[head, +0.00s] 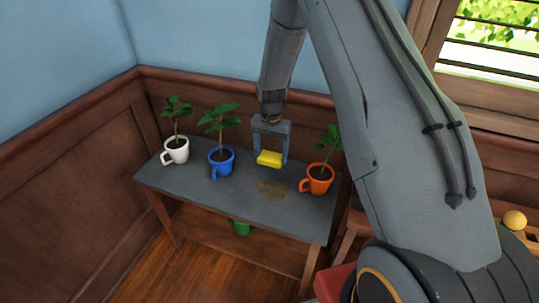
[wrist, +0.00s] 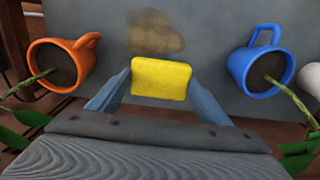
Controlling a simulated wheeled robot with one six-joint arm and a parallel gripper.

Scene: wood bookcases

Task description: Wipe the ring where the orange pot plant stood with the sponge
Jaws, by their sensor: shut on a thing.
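My gripper (head: 269,158) is shut on a yellow sponge (head: 270,158) and holds it over the grey table top. The sponge also shows between the fingers in the wrist view (wrist: 160,79). A brownish stain (head: 272,188) lies on the table, just in front of the sponge in the head view. The stain shows beyond the sponge in the wrist view (wrist: 155,32). The orange pot plant (head: 317,180) stands upright to the right of the stain in the head view, apart from it. It is at the left in the wrist view (wrist: 62,67).
A blue pot plant (head: 221,162) and a white pot plant (head: 176,150) stand on the left of the table (head: 237,198). A green pot (head: 241,228) is on the lower shelf. A yellow ball (head: 514,220) lies at the right. The table's front middle is clear.

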